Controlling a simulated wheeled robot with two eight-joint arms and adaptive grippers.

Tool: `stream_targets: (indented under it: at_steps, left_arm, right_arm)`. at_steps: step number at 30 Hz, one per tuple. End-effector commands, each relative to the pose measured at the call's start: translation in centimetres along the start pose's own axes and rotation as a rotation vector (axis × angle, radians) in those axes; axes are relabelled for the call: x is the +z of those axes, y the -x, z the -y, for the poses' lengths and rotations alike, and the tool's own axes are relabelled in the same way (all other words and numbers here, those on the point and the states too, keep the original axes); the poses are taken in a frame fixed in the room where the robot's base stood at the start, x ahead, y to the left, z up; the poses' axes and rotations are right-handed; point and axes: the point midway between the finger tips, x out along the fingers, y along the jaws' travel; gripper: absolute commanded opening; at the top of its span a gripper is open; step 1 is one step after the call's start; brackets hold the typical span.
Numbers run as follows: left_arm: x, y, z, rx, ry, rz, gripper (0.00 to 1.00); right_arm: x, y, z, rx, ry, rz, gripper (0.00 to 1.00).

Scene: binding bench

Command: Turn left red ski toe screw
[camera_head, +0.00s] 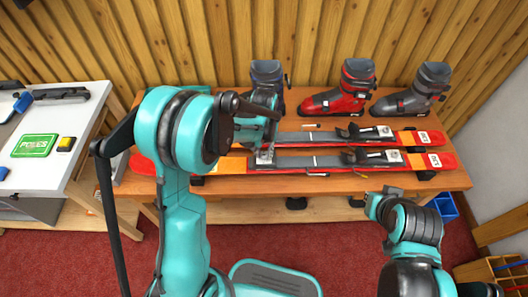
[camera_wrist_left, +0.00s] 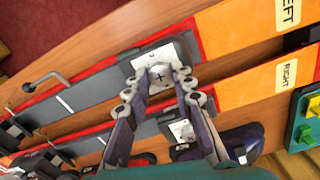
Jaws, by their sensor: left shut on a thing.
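The left red ski (camera_head: 340,163) lies on the wooden bench, nearer to me than the right red ski (camera_head: 345,137). Both have orange ends; in the left wrist view the left ski (camera_wrist_left: 235,28) carries a LEFT label. Its toe screw (camera_wrist_left: 160,77) is a silver cross-slotted head on a metal toe plate. My left gripper (camera_wrist_left: 160,88) reaches down over the toe piece, its fingers on either side of the screw and shut on it. In the head view the left gripper (camera_head: 264,152) is partly hidden by my arm. My right gripper (camera_head: 374,205) is before the bench; its fingers are unclear.
A red boot (camera_head: 340,90) and grey boots (camera_head: 412,92) stand along the bench's back. A white side table (camera_head: 80,125) stands left. A blue bin (camera_head: 444,207) is low at the right.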

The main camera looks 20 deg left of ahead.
Motion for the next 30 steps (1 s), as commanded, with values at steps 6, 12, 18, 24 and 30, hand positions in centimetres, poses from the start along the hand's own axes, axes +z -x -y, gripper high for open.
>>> stream_targets:
  at_steps: [6, 12, 18, 24, 30]
  left_arm:
    - [0.0, 0.0, 0.0, 0.0, 0.0, 0.0, 0.45]
    - [0.0, 0.1, 0.0, 0.0, -0.001, 0.0, 0.45]
    - [0.0, 2.1, 0.0, 0.0, -0.001, 0.0, 0.45]
    - [0.1, 6.5, 0.0, 0.0, -0.001, 0.0, 0.45]
    - [0.0, 10.2, 0.0, 0.0, 0.0, 0.0, 0.45]
  right_arm:
    - [0.0, 0.0, 0.0, 0.0, 0.0, 0.0, 0.0]
    - [0.0, 0.0, 0.0, 0.0, 0.0, 0.0, 0.0]
    - [0.0, 0.0, 0.0, 0.0, 0.0, 0.0, 0.0]
    - [0.0, 0.0, 0.0, 0.0, 0.0, 0.0, 0.0]
    - [0.0, 0.0, 0.0, 0.0, 0.0, 0.0, 0.0]
